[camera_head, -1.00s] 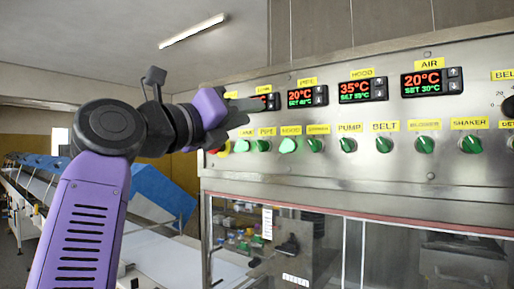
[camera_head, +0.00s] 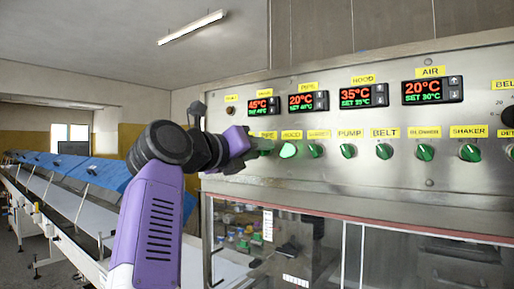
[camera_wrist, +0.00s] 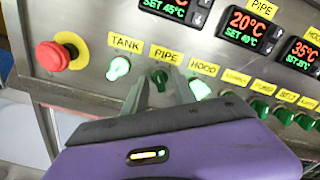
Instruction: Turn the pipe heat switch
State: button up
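The pipe heat switch (camera_wrist: 160,77) is a dark green knob under the yellow PIPE label (camera_wrist: 165,54) in the wrist view. It looks unlit, while the TANK knob (camera_wrist: 118,68) on its left and the HOOD knob (camera_wrist: 200,88) on its right glow pale green. My gripper (camera_wrist: 158,82) is open, with one finger on each side of the PIPE knob. I cannot tell whether the fingers touch it. In the head view my gripper (camera_head: 258,145) is at the panel's lower left and largely hides that knob.
A red emergency button (camera_wrist: 60,56) sits left of the TANK knob. The steel panel (camera_head: 400,165) carries more green knobs, such as PUMP (camera_head: 348,151), and the pipe temperature display (camera_head: 307,101) reads 20°C. A conveyor (camera_head: 80,200) runs along the left.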

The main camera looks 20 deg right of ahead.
grip_shut()
jog(key=shift+m, duration=0.3)
jog(key=m+b, duration=0.2)
jog(key=m, duration=0.9)
dwell(0.4)
jog(key=shift+m, duration=0.3)
grip_release()
